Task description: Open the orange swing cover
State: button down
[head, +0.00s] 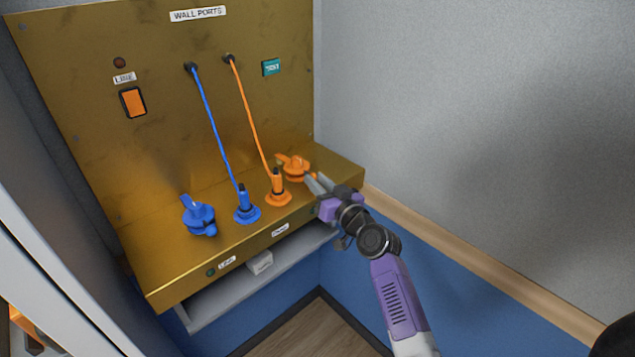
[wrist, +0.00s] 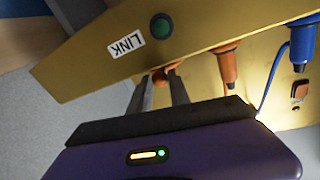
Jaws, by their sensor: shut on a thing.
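The orange swing cover (head: 293,166) is at the right end of the brass ledge, behind and right of the orange plug (head: 277,188). Its small tab points toward my gripper (head: 316,180), which reaches in from the right. In the wrist view, my gripper (wrist: 160,80) has its two fingers on either side of a small orange end piece (wrist: 165,76) of the cover, shut on it. The rest of the cover is hidden there behind the panel edge. I cannot tell how far the cover is swung.
A blue plug (head: 244,206) and a blue cover (head: 198,215) stand left on the ledge. Blue (head: 212,120) and orange (head: 247,115) cables run up to the back panel. A grey shelf (head: 245,277) lies below. The right wall is bare.

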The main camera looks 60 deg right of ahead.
aim_at(335, 175)
jog(key=shift+d+f+b, duration=0.15)
jog(key=shift+d+b, duration=0.05)
jog(key=shift+b, duration=0.35)
jog(key=b, duration=0.1)
jog(key=d+y+b, duration=0.1)
jog(key=b, duration=0.1)
jog(key=shift+s+f+n+b, duration=0.2)
jog(key=shift+n+b, duration=0.1)
jog(key=shift+n, duration=0.1)
jog(key=d+y+b, duration=0.1)
jog(key=b, duration=0.2)
jog(key=d+n+t+y+b, duration=0.1)
jog(key=b, duration=0.1)
jog(key=shift+s+d+n+y+b, duration=0.15)
jog(key=shift+d+n+y+b, duration=0.15)
jog(key=shift+b, duration=0.1)
jog(key=d+n+y+b, duration=0.1)
jog(key=b, duration=0.1)
jog(key=d+n+y+b, duration=0.1)
jog(key=d+y+b, duration=0.1)
jog(key=b, duration=0.1)
jog(key=shift+r+t+b, duration=0.15)
jog(key=shift+t+b, duration=0.15)
jog(key=d+y+b, duration=0.1)
jog(key=d+n+y+b, duration=0.1)
jog(key=b, duration=0.1)
jog(key=shift+w+r, duration=0.2)
jog(key=shift+w, duration=0.1)
jog(key=shift+n+y, duration=0.3)
